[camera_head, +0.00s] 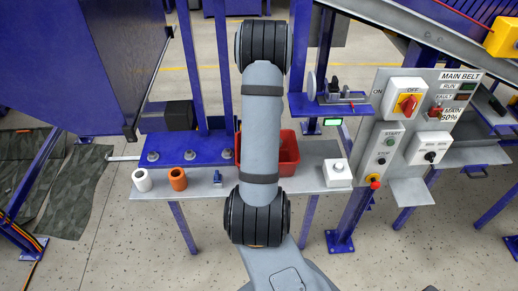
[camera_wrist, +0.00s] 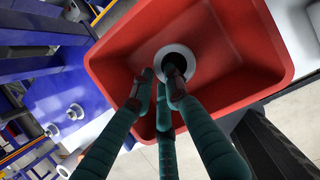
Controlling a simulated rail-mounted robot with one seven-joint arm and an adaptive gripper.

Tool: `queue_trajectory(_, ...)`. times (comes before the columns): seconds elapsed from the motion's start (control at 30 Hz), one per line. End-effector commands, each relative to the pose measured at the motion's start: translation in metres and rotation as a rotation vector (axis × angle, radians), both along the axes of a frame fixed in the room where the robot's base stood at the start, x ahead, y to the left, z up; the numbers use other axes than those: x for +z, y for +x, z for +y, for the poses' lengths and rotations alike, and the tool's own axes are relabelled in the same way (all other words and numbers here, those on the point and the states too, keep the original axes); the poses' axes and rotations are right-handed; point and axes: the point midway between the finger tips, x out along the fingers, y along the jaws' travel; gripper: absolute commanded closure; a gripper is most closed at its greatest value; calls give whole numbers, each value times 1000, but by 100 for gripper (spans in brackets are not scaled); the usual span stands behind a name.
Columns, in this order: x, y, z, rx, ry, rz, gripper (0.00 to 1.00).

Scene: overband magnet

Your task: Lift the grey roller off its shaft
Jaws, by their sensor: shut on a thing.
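The grey roller (camera_wrist: 164,53) shows end-on in the wrist view as a pale ring with a dark hole. My gripper (camera_wrist: 166,82) is shut on it, its dark green fingers meeting the ring's near side. The roller is within the outline of the red bin (camera_wrist: 104,72); I cannot tell whether it touches the bin floor. In the head view my arm hides the gripper and the roller. Bare shaft ends show on the blue plate (camera_head: 208,142), left of the red bin (camera_head: 289,152).
A white roller (camera_head: 142,180) and an orange roller (camera_head: 178,179) stand on the grey shelf (camera_head: 309,180) at the left. A small blue part (camera_head: 217,177) lies beside them. A white box (camera_head: 337,173) and a control panel (camera_head: 394,136) stand to the right.

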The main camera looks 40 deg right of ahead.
Motion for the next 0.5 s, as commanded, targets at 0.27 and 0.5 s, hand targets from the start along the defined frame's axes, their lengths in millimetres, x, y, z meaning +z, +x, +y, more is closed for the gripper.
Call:
queue_trajectory(0.27, 1, 0, 0, 0, 0, 0, 79)
queue_trajectory(0.5, 1, 0, 0, 0, 0, 0, 65)
